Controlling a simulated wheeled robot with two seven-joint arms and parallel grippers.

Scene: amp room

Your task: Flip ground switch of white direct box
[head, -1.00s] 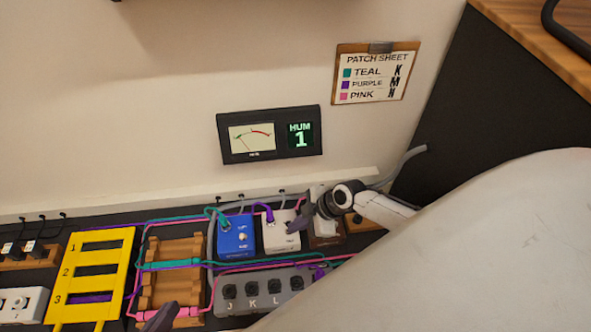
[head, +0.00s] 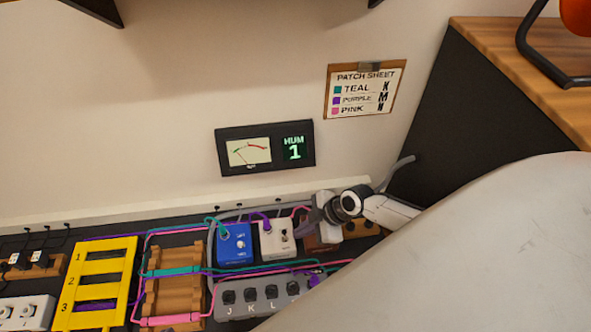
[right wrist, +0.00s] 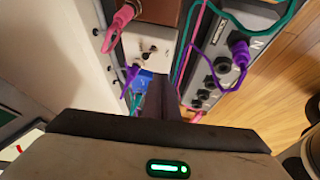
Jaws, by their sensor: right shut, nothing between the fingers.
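The white direct box (head: 274,244) stands on the dark bench between the blue box and the brown box. A purple plug enters its far end, and a small dark switch (head: 284,237) shows on its face. In the right wrist view the white box (right wrist: 138,42) shows its small toggle (right wrist: 152,49); which way it leans is hard to tell. My right gripper (head: 316,212) is shut and empty, above and just right of the white box. Its dark fingers also show in the right wrist view (right wrist: 158,95), apart from the toggle. My left gripper is out of view.
The blue box (head: 234,246) is left of the white box, the brown box (head: 323,242) right. A grey jack strip (head: 262,294) lies in front, with teal, purple and pink cables around. The wall meter (head: 265,148) reads HUM 1.

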